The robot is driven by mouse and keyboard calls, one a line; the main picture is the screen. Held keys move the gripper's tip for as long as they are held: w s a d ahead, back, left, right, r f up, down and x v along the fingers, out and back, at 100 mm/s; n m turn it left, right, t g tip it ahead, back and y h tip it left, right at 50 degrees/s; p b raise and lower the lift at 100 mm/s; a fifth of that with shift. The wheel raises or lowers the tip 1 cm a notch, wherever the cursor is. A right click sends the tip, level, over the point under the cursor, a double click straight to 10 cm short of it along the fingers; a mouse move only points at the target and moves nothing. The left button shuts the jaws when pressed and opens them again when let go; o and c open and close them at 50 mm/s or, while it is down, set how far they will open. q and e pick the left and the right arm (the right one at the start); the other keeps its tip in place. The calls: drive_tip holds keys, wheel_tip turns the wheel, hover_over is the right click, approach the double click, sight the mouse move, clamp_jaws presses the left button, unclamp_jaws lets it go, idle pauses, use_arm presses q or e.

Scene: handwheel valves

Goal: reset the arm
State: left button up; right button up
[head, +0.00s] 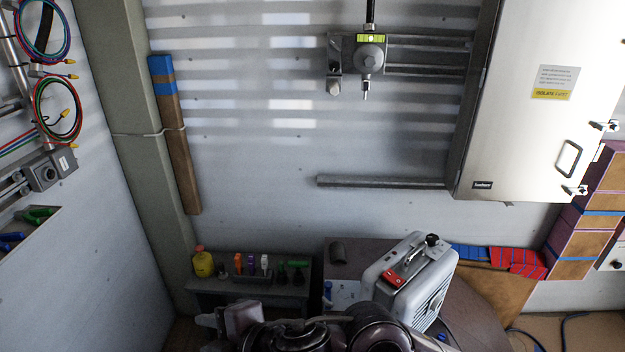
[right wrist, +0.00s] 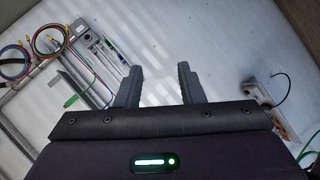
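My right arm crosses the bottom of the head view, with dark, rounded links, and its gripper (head: 228,322) shows low in the picture, left of the arm's dark joints. In the right wrist view the two dark grey fingers (right wrist: 160,86) stand apart with nothing between them. The pale wall lies beyond them. My left gripper is in neither view. No handwheel can be made out in these frames.
A grey-white case with a red label (head: 393,290) stands on a brown table close to my right arm. A shelf (head: 250,290) holds a yellow bottle (head: 203,263) and small tools. A metal cabinet (head: 525,120) hangs at right. Coiled hoses (head: 57,108) hang on the left wall.

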drive_tip(key=w+d+f+m+t+h, duration=0.1)
drive_tip(key=w+d+m+t+h, duration=0.15)
drive_tip(key=d+m, duration=0.45)
drive_tip(key=w+d+f+m+t+h, duration=0.1)
drive_tip(key=w+d+f+m+h, duration=0.15)
drive_tip(key=d+m, duration=0.5)
drive_tip(key=s+d+f+m+g+h, duration=0.35)
drive_tip(key=s+d+f, duration=0.25)
drive_tip(key=d, duration=0.4)
drive_tip(key=s+d+f+m+g+h, duration=0.2)
drive_tip(key=s+d+f+m, duration=0.35)
drive_tip(key=d, duration=0.45)
drive_tip(key=s+f+g+b, duration=0.1)
drive_tip(key=s+f+b, duration=0.1)
drive_tip(key=f, duration=1.6)
drive_tip(key=s+f+g+b, duration=0.1)
drive_tip(key=s+f+b, duration=0.1)
drive_tip(key=f, duration=1.6)
drive_tip(key=s+d+f+n+g+b, duration=0.1)
drive_tip(key=s+d+f+b, duration=0.1)
drive_tip(key=s+f, duration=1.6)
drive_tip(key=shift+d+f, duration=0.4)
drive_tip(key=shift+d, duration=0.4)
